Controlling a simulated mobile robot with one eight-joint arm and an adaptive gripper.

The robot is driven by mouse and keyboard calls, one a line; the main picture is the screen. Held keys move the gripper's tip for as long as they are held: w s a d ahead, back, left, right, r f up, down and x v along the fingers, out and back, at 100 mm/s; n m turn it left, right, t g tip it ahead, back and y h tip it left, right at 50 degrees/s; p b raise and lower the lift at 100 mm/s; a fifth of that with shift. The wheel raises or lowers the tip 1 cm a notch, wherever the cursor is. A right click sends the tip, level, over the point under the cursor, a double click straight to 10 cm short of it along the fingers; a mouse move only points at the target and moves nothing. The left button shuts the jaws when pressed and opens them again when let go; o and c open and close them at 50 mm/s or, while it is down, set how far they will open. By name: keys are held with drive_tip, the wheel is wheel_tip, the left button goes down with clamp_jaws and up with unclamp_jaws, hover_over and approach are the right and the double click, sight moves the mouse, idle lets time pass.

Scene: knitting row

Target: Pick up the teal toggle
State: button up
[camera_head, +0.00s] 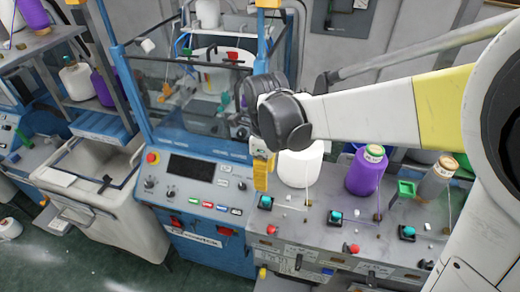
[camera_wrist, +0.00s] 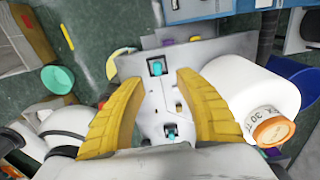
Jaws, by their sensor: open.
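Several teal toggles on black bases sit along the grey machine top. In the head view one is at the left (camera_head: 265,201), one in the middle (camera_head: 335,215) and one farther right (camera_head: 407,231). My gripper (camera_head: 261,178), with yellow fingers, hangs pointing down just above the left toggle, apart from it. In the wrist view my gripper (camera_wrist: 158,82) is open and empty. One teal toggle (camera_wrist: 157,68) shows upright just beyond and between the fingertips. A second toggle (camera_wrist: 170,133) shows lower, between the finger bases.
A white yarn cone (camera_head: 301,166) stands close right of my gripper; it also shows beside the right finger in the wrist view (camera_wrist: 245,92). A purple cone (camera_head: 367,174) and a grey cone (camera_head: 436,180) stand farther right. A blue control panel (camera_head: 205,215) lies left.

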sight(265, 198)
drive_tip(key=f, duration=0.3)
drive_tip(key=shift+s+f, duration=0.25)
drive_tip(key=shift+f, duration=0.15)
drive_tip(key=shift+w+f, duration=0.1)
drive_tip(key=shift+f, duration=0.2)
wheel_tip(265, 198, down, 5)
drive_tip(key=shift+r, duration=0.1)
drive_tip(key=shift+s, duration=0.3)
drive_tip(key=shift+w, duration=0.1)
drive_tip(key=c, duration=0.8)
